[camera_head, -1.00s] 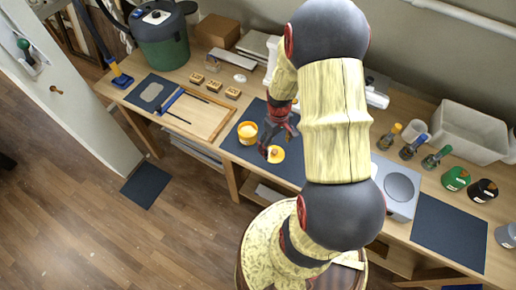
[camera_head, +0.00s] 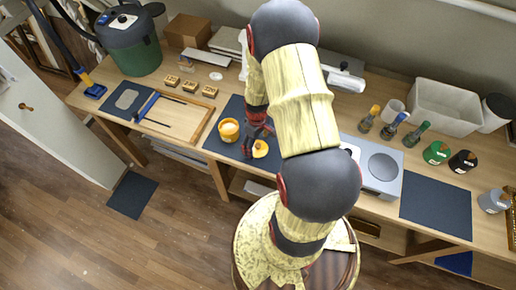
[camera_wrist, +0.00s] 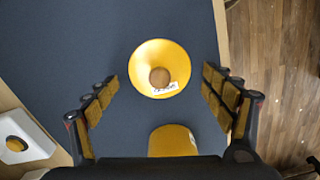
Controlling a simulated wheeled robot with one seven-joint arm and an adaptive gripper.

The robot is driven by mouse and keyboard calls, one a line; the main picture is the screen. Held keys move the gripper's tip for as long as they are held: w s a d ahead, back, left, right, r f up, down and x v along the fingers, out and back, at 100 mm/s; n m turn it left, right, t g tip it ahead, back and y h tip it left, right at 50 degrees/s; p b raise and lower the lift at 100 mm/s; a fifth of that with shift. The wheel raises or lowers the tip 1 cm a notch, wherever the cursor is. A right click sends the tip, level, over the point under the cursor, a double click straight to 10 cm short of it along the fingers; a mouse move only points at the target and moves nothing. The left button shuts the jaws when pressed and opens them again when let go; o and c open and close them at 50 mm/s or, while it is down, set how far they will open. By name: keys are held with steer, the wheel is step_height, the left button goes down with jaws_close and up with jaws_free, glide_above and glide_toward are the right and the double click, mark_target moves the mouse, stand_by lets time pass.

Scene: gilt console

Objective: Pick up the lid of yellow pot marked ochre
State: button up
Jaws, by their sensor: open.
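The yellow lid (camera_wrist: 160,52) lies on the dark mat, with a round brown knob in its middle and a white label too small to read. It also shows in the head view (camera_head: 260,149), beside the yellow pot (camera_head: 229,129), which is open on top. In the wrist view the pot (camera_wrist: 168,141) is partly cut off behind my gripper's base. My gripper (camera_wrist: 161,82) is open and empty, its fingers on either side of the lid and apart from it. In the head view my gripper (camera_head: 257,130) is just above the lid, partly hidden by my arm.
The dark mat (camera_head: 220,145) lies near the table's front edge. A wooden tray (camera_head: 194,122) is to the left. A grey hotplate (camera_head: 381,176), several bottles, a green pot (camera_head: 436,153) and a black pot (camera_head: 463,161) are to the right. The right mat (camera_head: 436,205) is bare.

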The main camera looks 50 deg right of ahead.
steer(key=shift+f, duration=0.35)
steer(key=shift+c, duration=1.1)
steer(key=c, duration=1.1)
steer(key=shift+s+a, duration=0.1)
steer(key=c, duration=0.4)
